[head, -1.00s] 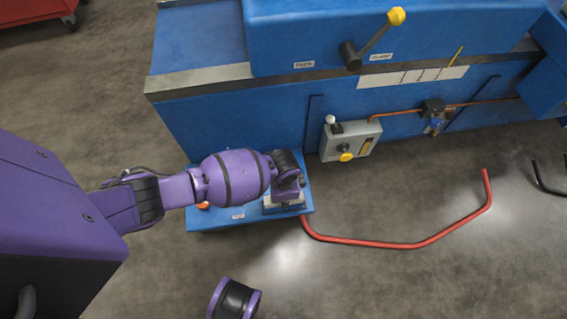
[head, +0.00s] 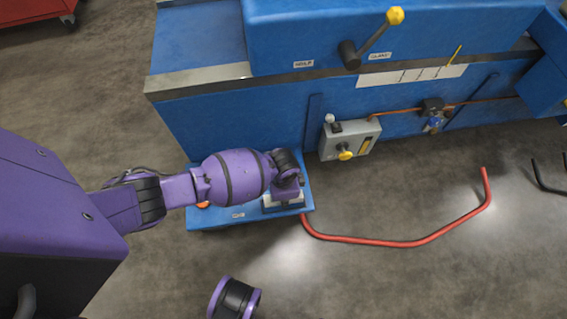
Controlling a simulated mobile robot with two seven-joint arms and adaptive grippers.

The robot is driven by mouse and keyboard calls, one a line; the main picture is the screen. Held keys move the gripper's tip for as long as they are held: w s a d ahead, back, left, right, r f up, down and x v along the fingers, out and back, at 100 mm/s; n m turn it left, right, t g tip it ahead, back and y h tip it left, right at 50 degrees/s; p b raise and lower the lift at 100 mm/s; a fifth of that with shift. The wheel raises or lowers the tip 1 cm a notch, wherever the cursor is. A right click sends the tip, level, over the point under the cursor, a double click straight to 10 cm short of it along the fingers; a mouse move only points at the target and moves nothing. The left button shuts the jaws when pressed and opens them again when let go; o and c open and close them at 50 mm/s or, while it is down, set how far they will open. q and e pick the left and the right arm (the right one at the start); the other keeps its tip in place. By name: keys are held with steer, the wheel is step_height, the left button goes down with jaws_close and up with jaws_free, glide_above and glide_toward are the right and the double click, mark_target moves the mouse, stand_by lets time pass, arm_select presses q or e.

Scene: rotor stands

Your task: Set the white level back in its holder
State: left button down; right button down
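My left arm reaches in from the left, and its wrist end (head: 287,186) is bent down over the right part of a low blue stand (head: 222,220). Below the wrist, a pale grey-white block (head: 283,207) with a dark edge shows on the stand. I cannot tell if it is the level, its holder or both together. The wrist hides my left gripper's fingers, so I cannot see whether they are open or shut. My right gripper is not in view.
A large blue machine (head: 225,120) stands behind the stand, with a yellow-tipped lever (head: 374,38). A grey control box (head: 351,139) with a yellow knob is on its front. A bent red rail (head: 385,243) runs right from the stand. The front floor is mostly clear.

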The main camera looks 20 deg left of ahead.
arm_select(q)
steer(key=shift+f, duration=0.15)
steer(key=shift+f+b, duration=0.45)
steer(key=shift+f, duration=0.3)
steer(key=shift+f, duration=0.1)
steer(key=shift+f, duration=0.45)
stand_by(0.8)
steer(key=shift+f, duration=0.4)
stand_by(0.6)
steer(key=c, duration=1.3)
jaws_free()
steer(key=shift+c, duration=0.2)
